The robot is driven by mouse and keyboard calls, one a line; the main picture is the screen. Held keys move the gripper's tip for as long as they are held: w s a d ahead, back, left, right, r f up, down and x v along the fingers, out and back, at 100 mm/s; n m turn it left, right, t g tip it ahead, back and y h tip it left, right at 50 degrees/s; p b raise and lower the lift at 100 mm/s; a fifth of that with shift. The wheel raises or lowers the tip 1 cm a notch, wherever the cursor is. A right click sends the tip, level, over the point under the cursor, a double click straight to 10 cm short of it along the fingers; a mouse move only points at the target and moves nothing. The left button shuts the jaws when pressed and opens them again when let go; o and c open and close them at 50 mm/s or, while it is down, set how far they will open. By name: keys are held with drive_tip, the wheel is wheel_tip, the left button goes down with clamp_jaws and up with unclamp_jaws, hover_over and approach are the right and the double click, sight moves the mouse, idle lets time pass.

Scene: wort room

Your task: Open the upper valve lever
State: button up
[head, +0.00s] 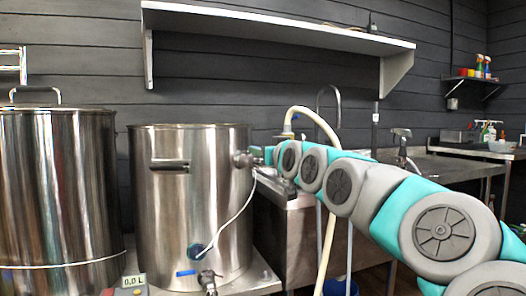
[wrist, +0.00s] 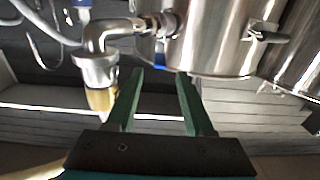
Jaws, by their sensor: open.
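The steel kettle (head: 215,215) stands in the middle of the head view. Its upper valve (head: 243,160) sticks out at the upper right of its wall, partly hidden by my arm. In the wrist view the valve's steel elbow pipe (wrist: 108,32) leads from the kettle wall (wrist: 205,40) to a fitting with a yellowish end. A small blue piece (wrist: 160,66), seemingly the upper valve lever, shows just beyond my fingertips. My gripper (wrist: 160,74) is open, its two green fingers apart with nothing visibly held between them. Whether a finger touches the lever I cannot tell.
A lower valve with a blue handle (head: 187,272) sits near the kettle's base. A second steel vessel (head: 55,190) stands at the left. A pale hose (head: 326,135) and a sink counter (head: 300,225) are by my arm. A shelf (head: 270,22) hangs above.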

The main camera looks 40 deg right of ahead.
drive_tip(key=shift+c, duration=0.2)
drive_tip(key=shift+r, duration=0.1)
drive_tip(key=shift+c, duration=0.7)
drive_tip(key=shift+s+a+r, duration=0.1)
drive_tip(key=shift+s+r, duration=0.05)
drive_tip(key=shift+r, duration=0.1)
drive_tip(key=shift+c, duration=0.8)
drive_tip(key=a+r+n+h, duration=0.1)
drive_tip(key=s+a+r+n+g+h, duration=0.1)
drive_tip(key=r, duration=0.1)
drive_tip(key=shift+s+a+r+n+g+p, duration=0.15)
drive_tip(key=shift+a+r+n+g+p, duration=0.05)
drive_tip(key=shift+r+n+g+p, duration=0.1)
drive_tip(key=c, duration=0.5)
drive_tip(key=a+h, duration=0.1)
drive_tip(key=a+r+n+g, duration=0.1)
drive_tip(key=a+r+n+g+h, duration=0.1)
drive_tip(key=a, duration=0.1)
drive_tip(key=shift+s+h, duration=0.1)
drive_tip(key=shift+h, duration=0.2)
drive_tip(key=w+a+f+n+g+h+p, duration=0.1)
drive_tip(key=w+a+f+n+g+h, duration=0.4)
drive_tip(key=a, duration=0.3)
drive_tip(key=w+d+f+h+p, duration=0.1)
drive_tip(key=w+d, duration=0.1)
drive_tip(key=d, duration=1)
drive_tip(key=shift+w+d+f+p, duration=0.2)
drive_tip(key=shift+w+p, duration=0.1)
drive_tip(key=shift+w, duration=0.1)
